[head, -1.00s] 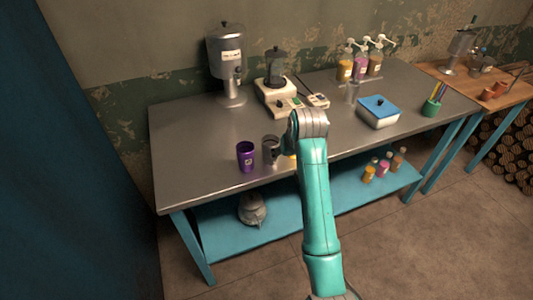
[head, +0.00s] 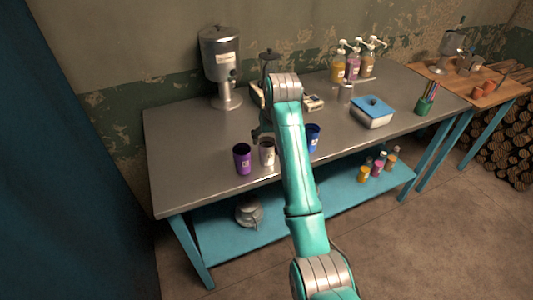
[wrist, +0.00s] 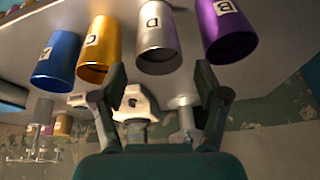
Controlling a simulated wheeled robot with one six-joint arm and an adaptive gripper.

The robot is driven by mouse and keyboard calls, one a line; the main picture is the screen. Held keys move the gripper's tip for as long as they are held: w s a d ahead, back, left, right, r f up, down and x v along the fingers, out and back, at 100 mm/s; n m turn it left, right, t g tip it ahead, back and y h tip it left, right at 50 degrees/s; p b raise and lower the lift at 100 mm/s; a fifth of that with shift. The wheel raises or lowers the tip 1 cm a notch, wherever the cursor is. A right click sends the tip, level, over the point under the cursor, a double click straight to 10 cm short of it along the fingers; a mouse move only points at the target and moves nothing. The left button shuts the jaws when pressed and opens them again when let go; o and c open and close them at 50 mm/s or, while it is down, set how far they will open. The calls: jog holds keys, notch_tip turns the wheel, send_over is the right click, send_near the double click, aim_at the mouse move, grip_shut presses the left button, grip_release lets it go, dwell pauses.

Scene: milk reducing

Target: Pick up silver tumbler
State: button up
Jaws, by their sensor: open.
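The silver tumbler (head: 267,152) stands upright near the table's front edge, just right of the purple tumbler (head: 242,159). In the wrist view, which looks upside down, the silver tumbler (wrist: 158,40) has a white label and its open rim lies just beyond my fingertips. My gripper (wrist: 160,70) is open and empty, with the tumbler lined up between its fingers but not gripped. In the head view my gripper (head: 259,132) is partly hidden, close to the silver tumbler on its far side.
A gold tumbler (wrist: 100,48) and a blue tumbler (wrist: 57,57) stand in the same row; my arm hides the gold one in the head view. A dispenser (head: 222,65) and a blue-lidded box (head: 373,111) stand farther back. The table's left part is clear.

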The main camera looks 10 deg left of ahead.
aim_at(267, 143)
jog(key=shift+w+x, duration=0.1)
jog(key=shift+x, duration=1.15)
jog(key=shift+w+x, duration=0.15)
jog(key=shift+x, duration=1.15)
jog(key=shift+r, duration=0.15)
jog(key=c, duration=1)
